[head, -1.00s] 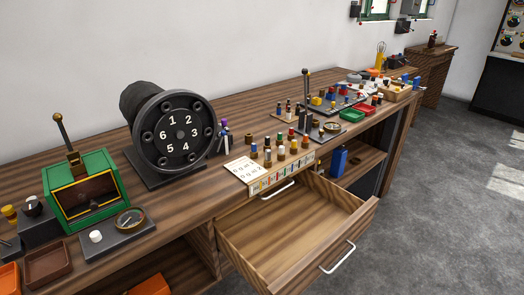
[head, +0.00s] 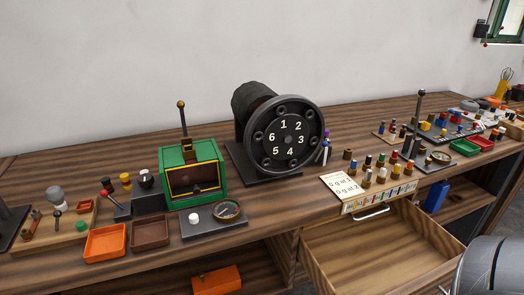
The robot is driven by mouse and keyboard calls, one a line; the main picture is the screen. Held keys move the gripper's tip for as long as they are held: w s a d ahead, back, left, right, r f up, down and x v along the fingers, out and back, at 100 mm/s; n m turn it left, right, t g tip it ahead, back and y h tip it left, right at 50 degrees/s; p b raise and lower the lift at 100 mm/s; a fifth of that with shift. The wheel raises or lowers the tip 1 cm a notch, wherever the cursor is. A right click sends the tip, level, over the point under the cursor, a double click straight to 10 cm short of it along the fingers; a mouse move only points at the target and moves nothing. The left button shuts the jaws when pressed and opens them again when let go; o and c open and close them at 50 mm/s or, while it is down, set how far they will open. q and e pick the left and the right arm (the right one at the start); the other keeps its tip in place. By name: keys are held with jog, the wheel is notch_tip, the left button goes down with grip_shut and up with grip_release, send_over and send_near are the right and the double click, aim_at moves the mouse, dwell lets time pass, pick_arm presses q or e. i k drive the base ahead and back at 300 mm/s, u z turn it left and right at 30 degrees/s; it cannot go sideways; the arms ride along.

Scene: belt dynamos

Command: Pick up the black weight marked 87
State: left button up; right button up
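I cannot make out a black weight marked 87 in the head view. Several small pegs or weights with coloured tops (head: 382,170) stand behind a labelled strip on the bench, too small to read. A dark block (head: 407,146) stands behind them, with no readable marking. Neither gripper is in view. A grey rounded part at the lower right edge looks like my own arm.
The wooden bench (head: 80,165) runs along the wall. On it are a green box with a lever (head: 190,155), a numbered black dynamo (head: 290,140), a gauge (head: 227,210), and orange (head: 105,243) and brown (head: 150,232) trays. An empty drawer (head: 375,250) stands open.

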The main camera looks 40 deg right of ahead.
aim_at(368, 158)
jog(key=u, duration=1.1)
jog(key=k, duration=0.85)
jog(key=z, duration=1.65)
